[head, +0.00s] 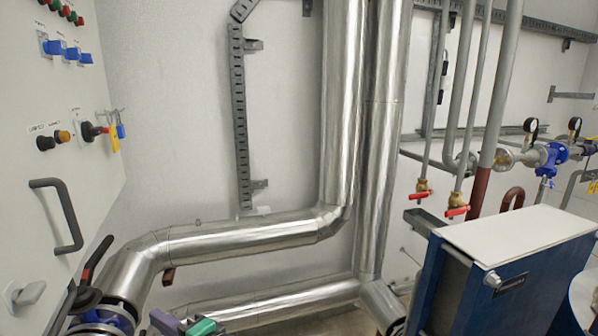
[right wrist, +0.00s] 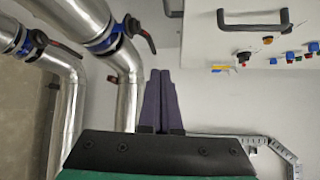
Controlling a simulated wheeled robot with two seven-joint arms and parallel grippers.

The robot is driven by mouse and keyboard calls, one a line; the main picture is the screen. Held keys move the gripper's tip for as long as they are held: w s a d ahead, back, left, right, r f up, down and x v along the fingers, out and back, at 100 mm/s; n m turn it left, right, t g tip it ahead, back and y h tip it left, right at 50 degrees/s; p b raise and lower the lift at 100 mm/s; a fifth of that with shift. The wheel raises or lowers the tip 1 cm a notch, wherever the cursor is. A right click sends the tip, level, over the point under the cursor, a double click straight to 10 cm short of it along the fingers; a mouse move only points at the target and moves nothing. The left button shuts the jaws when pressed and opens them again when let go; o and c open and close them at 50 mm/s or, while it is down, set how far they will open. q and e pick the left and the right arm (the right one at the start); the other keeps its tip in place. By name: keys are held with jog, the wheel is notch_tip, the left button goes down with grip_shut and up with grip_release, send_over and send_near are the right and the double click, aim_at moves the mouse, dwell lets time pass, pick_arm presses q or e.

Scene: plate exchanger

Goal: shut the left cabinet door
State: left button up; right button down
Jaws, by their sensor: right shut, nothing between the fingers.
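A light grey cabinet door panel (head: 30,150) fills the left of the head view. It carries a dark grey handle (head: 68,215), a small grey latch (head: 25,293), and coloured knobs and buttons. Its lower and left parts are out of frame, so I cannot tell how far it stands open. In the right wrist view the panel (right wrist: 215,40) is at the upper right, with its handle (right wrist: 253,22). My right gripper (head: 160,318) is low in the head view, right of the panel and apart from it. Its purple fingers (right wrist: 161,80) are together and empty. My left gripper is not seen.
Shiny insulated pipes (head: 240,240) run behind and right of the panel. A black valve lever (head: 95,262) stands close to the panel's lower right edge. A blue plate exchanger (head: 500,285) is at the lower right. Grey wall lies behind.

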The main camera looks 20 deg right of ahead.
dwell(0.3)
jog(key=f+b+v, duration=0.1)
jog(key=b+v, duration=0.1)
jog(key=v, duration=0.5)
jog(key=shift+s+r+b, duration=0.2)
jog(key=shift+r+b, duration=0.2)
jog(key=shift+r, duration=0.05)
